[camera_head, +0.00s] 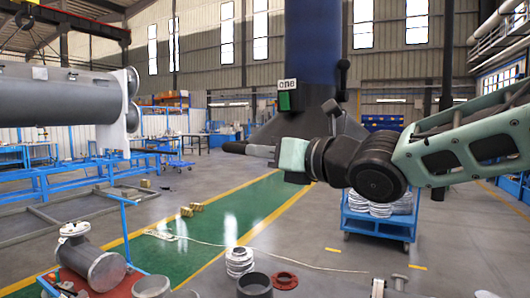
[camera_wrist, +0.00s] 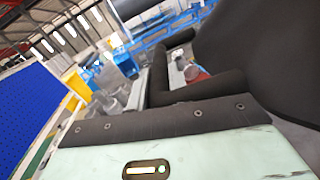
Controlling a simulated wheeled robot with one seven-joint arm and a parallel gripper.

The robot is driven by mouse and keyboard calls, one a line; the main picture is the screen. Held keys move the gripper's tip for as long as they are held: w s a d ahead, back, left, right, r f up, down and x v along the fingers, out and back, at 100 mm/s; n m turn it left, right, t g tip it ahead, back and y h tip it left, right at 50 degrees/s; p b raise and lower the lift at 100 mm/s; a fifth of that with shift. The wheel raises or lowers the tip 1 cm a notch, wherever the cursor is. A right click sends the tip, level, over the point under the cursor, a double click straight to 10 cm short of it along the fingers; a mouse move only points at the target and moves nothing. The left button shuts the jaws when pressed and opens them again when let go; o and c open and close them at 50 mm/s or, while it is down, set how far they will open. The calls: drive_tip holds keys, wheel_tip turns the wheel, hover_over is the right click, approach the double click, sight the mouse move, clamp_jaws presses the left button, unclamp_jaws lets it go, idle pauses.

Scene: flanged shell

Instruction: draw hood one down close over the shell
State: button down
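Hood one is a dark cone (camera_head: 268,128) under a thick blue duct (camera_head: 313,45), with a plate reading "one" and a green block (camera_head: 285,101) on its front. A black handle (camera_head: 343,75) stands at its right side. My gripper (camera_head: 232,147) reaches in front of the cone's lower left edge. In the wrist view its two dark fingers (camera_wrist: 215,62) are apart with nothing between them, and a dark surface, likely the hood, fills the right. A grey flanged shell (camera_head: 92,264) lies on a red-topped bench at the lower left, well below and left of the hood.
A blue cart (camera_head: 380,222) with stacked pale parts stands behind my arm. Rings and cans (camera_head: 254,286) stand low at the front. The green walkway (camera_head: 225,225) is mostly clear.

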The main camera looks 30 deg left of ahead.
wheel_tip(320, 180, down, 29)
drive_tip(key=b, duration=3.4)
drive_tip(key=shift+f+b, duration=0.15)
drive_tip(key=shift+b, duration=0.2)
drive_tip(key=c, duration=1.3)
unclamp_jaws()
drive_tip(key=shift+d, duration=0.1)
drive_tip(key=b+v, duration=0.2)
drive_tip(key=v, duration=1.5)
drive_tip(key=shift+d, duration=0.15)
